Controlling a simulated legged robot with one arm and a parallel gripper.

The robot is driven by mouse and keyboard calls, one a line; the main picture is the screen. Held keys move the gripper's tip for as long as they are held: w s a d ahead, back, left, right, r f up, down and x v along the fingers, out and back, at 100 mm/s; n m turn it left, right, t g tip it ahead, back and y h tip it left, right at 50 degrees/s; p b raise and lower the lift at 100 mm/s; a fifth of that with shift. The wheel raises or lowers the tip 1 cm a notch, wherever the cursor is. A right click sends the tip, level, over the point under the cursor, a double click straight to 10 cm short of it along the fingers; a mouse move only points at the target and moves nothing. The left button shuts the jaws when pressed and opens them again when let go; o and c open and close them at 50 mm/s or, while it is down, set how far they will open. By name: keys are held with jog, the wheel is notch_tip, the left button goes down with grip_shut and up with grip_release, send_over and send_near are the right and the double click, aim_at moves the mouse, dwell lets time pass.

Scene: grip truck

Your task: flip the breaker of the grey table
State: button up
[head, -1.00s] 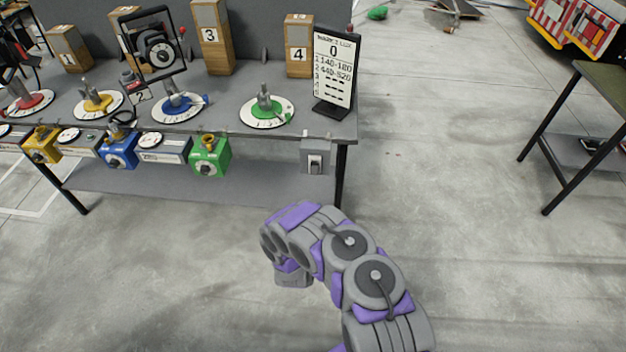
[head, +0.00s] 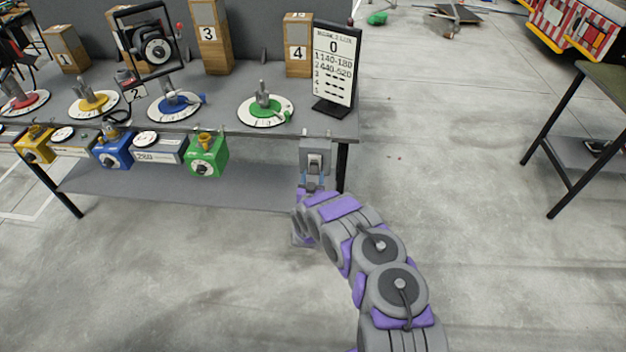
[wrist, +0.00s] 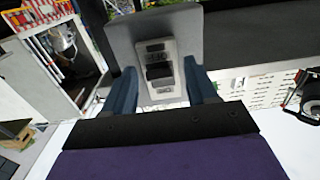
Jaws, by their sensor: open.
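The breaker (head: 315,160) is a small grey box with a switch, mounted at the right end of the front edge of the grey table (head: 225,128). In the wrist view the breaker plate (wrist: 158,68) shows a dark switch in its middle. My gripper (head: 315,183) is just below and in front of the breaker. In the wrist view my gripper (wrist: 162,88) is open, with one blue finger on each side of the switch plate. I cannot tell whether the fingers touch it.
On the table stand coloured dials, such as the green one (head: 265,108), numbered wooden blocks and a black sign (head: 335,65). A green box (head: 206,155) hangs left of the breaker. Another table (head: 600,110) stands at the right, with clear floor between.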

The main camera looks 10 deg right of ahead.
aim_at(314, 169)
jog(key=shift+c, duration=0.2)
jog(key=c, duration=1)
notch_tip(314, 169, up, 2)
jog(key=g+p, duration=0.2)
jog(key=p, duration=0.2)
jog(key=shift+s+g+y+p, duration=0.15)
jog(key=shift+g+y+p, duration=0.15)
jog(key=shift+p, duration=0.1)
jog(key=r+g+p, duration=0.1)
jog(key=p, duration=0.1)
jog(key=g+y+p, duration=0.1)
jog(key=g, duration=0.1)
jog(key=shift+r+g+p, duration=0.3)
jog(key=shift+r+p, duration=0.05)
jog(key=shift+p, duration=0.05)
jog(key=shift+w+r+g+p, duration=0.25)
jog(key=shift+g+p, duration=0.45)
jog(key=shift+p, duration=0.55)
jog(key=shift+g+y+p, duration=0.3)
jog(key=shift+p, duration=0.3)
jog(key=o, duration=1)
jog(key=shift+f, duration=0.1)
jog(key=shift+o, duration=0.2)
jog(key=shift+s, duration=0.1)
jog(key=p+v, duration=0.1)
jog(key=v, duration=1.6)
